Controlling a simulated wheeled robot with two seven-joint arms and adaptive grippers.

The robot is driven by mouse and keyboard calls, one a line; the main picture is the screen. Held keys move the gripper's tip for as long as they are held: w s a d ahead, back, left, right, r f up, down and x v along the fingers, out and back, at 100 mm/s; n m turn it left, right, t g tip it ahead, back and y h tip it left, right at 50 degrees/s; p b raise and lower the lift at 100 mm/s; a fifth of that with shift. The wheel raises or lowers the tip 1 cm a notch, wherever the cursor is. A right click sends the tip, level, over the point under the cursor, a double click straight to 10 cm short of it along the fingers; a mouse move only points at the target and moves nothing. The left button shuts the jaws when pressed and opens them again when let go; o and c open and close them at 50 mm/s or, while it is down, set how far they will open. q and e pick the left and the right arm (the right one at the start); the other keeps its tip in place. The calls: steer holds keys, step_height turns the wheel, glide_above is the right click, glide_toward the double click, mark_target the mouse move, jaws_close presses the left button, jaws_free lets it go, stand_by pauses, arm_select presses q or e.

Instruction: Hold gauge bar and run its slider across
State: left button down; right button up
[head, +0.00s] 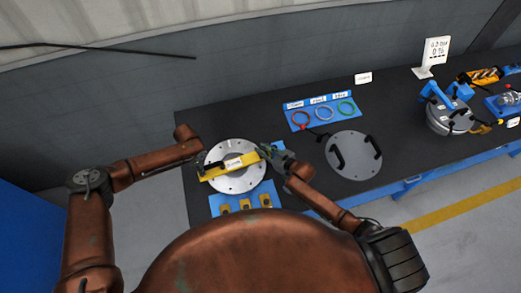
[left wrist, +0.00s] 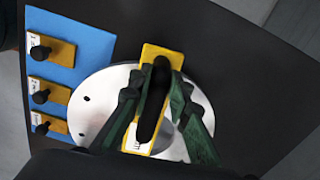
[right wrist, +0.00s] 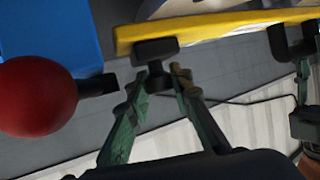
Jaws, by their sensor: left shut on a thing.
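The yellow gauge bar (head: 216,171) lies across the round silver flanged shell (head: 238,184). It shows in the left wrist view (left wrist: 158,50) with a black handle (left wrist: 152,105) on top. My left gripper (head: 204,160) is shut on this handle, its green fingers on both sides (left wrist: 157,82). My right gripper (head: 268,151) is at the bar's right end. In the right wrist view the bar (right wrist: 215,25) runs across the top with a black block and stem (right wrist: 155,52), apparently the slider. My right fingertips (right wrist: 162,82) stand apart around the stem's end; contact is unclear.
A blue plate (head: 238,201) with several yellow, black-knobbed pieces lies in front of the shell. A grey disc with black handles (head: 354,155) and a blue ring holder (head: 320,109) lie to the right. A red ball (right wrist: 35,97) is close to my right wrist camera.

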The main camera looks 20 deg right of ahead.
arm_select(q)
steer(key=shift+a, duration=0.1)
arm_select(e)
steer(key=o, duration=0.5)
steer(key=shift+s, duration=0.1)
steer(key=v, duration=1.2)
arm_select(q)
steer(key=c, duration=1.7)
jaws_free()
